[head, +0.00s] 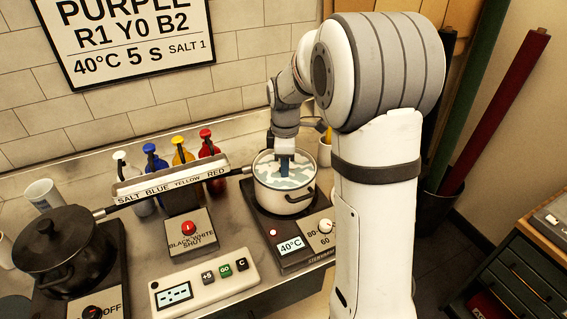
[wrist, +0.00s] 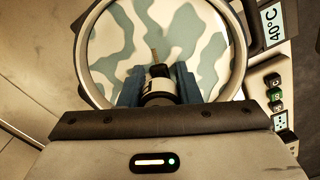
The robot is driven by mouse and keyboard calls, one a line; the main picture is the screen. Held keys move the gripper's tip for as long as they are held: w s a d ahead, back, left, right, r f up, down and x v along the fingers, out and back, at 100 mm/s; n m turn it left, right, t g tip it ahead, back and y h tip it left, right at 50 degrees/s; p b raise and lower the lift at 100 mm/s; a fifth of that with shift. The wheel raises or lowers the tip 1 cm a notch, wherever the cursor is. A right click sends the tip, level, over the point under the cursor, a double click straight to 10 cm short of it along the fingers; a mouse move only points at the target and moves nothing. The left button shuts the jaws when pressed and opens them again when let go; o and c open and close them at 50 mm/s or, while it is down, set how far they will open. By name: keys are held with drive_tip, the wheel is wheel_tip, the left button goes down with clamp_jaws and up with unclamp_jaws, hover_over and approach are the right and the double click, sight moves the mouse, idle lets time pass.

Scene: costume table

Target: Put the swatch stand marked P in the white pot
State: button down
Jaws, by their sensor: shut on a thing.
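The white pot (head: 284,206) stands on the hot plate at the centre of the head view, open, with white and grey-green patches across its contents. Its rim (wrist: 236,80) rings most of the wrist view. My gripper (head: 285,176) points down over the pot's mouth. In the wrist view my gripper (wrist: 158,84) has its blue fingers shut on a small dark and white piece with a thin rod, the swatch stand (wrist: 158,86). No letter P can be read on it. I cannot tell whether its tip touches the contents.
The hot plate's panel (head: 290,246) reads 40°C. A black lidded pot (head: 62,246) stands at the left. A labelled rack (head: 170,184) and several colour-topped bottles (head: 183,152) stand left of the white pot. A control box (head: 204,286) lies in front.

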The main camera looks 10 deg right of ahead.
drive_tip(key=shift+f+b, duration=0.3)
drive_tip(key=shift+f, duration=0.15)
idle(0.4)
drive_tip(key=c, duration=0.6)
unclamp_jaws()
drive_tip(key=shift+r, duration=0.1)
drive_tip(key=shift+r+p, duration=2.45)
drive_tip(key=shift+r, duration=1)
